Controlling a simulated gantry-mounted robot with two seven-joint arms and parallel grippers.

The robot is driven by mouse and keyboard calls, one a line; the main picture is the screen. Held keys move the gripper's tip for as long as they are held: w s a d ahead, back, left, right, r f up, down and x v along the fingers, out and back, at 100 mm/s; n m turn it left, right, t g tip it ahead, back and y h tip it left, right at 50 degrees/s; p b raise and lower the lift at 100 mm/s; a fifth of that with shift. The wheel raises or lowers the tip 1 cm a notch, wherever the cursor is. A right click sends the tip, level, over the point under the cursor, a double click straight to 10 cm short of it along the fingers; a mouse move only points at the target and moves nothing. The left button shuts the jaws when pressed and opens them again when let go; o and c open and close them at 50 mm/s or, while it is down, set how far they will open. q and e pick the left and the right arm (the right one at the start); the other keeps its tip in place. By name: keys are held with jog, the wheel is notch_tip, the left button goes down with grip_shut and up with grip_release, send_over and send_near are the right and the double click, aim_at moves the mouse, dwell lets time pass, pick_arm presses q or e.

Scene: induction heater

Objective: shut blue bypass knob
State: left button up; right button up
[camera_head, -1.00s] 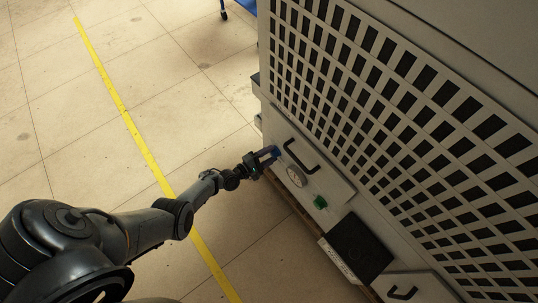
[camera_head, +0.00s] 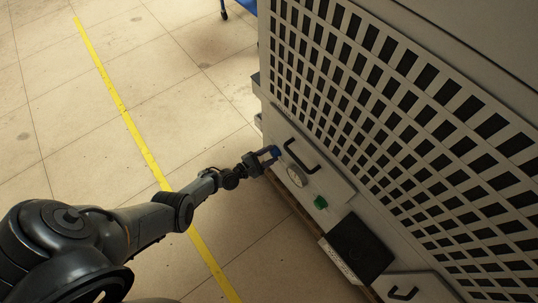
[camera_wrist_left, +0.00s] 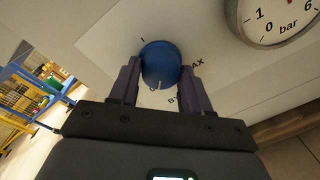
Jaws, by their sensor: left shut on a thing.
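The blue bypass knob (camera_wrist_left: 161,64) is on a pale panel with printed marks around it, partly legible as "BY" and "AX". A white pointer line on the knob faces the lower edge of the wrist view. My left gripper (camera_wrist_left: 158,78) has one finger on each side of the knob and is shut on it. In the head view the left gripper (camera_head: 268,158) is at the panel's left end, and the knob (camera_head: 275,151) shows only as a small blue patch between the fingers. My right gripper is not in view.
A round gauge marked "bar" (camera_wrist_left: 275,18) is close beside the knob; it also shows in the head view (camera_head: 296,176). A black handle (camera_head: 302,158) and a green knob (camera_head: 320,202) are on the same panel. The cabinet's perforated wall (camera_head: 400,110) rises behind. Open floor lies left.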

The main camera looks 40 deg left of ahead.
pick_arm(q)
jog(key=o, duration=1.1)
jog(key=shift+c, duration=0.2)
jog(key=p+v, duration=0.3)
jog(key=v, duration=0.7)
jog(key=shift+s+p, duration=0.4)
jog(key=shift+s+a, duration=0.1)
jog(key=shift+a, duration=0.05)
